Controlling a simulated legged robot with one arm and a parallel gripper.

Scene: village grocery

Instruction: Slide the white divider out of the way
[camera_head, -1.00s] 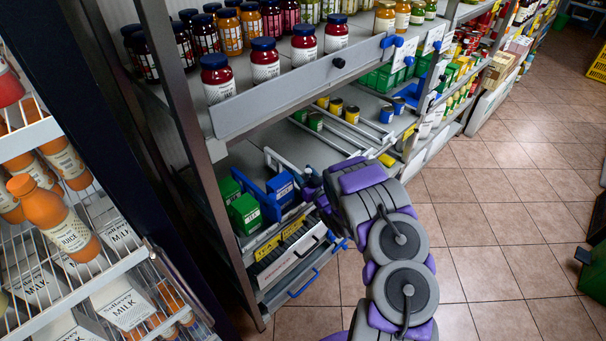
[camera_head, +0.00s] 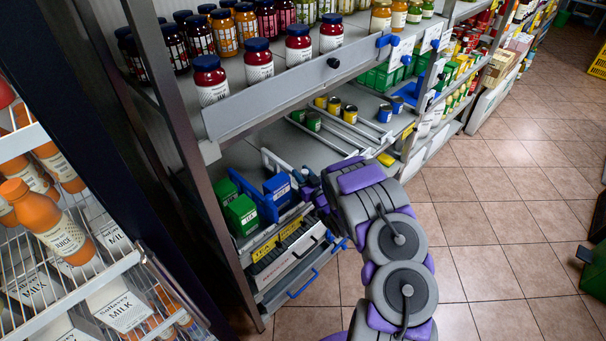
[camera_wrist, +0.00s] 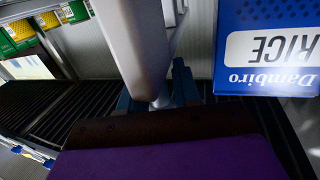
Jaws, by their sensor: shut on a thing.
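The white divider (camera_wrist: 137,45) stands as a pale upright panel in the middle of the wrist view, directly ahead of my gripper. My gripper (camera_head: 313,190) reaches into the lower shelf in the head view, and its purple body fills the bottom of the wrist view. It is shut on the divider; the contact itself is mostly hidden. A blue rice box (camera_wrist: 268,50) is right of the divider in the wrist view, with a gap between. It also shows in the head view (camera_head: 278,189), left of my gripper.
Green boxes (camera_head: 242,214) stand left of the rice box, beside a blue divider (camera_head: 262,203). Yellow and blue cans (camera_head: 350,113) stand farther along the shelf. Jars fill the shelf above (camera_head: 270,92). A fridge with juice bottles (camera_head: 60,232) is at left. The tiled floor at right is open.

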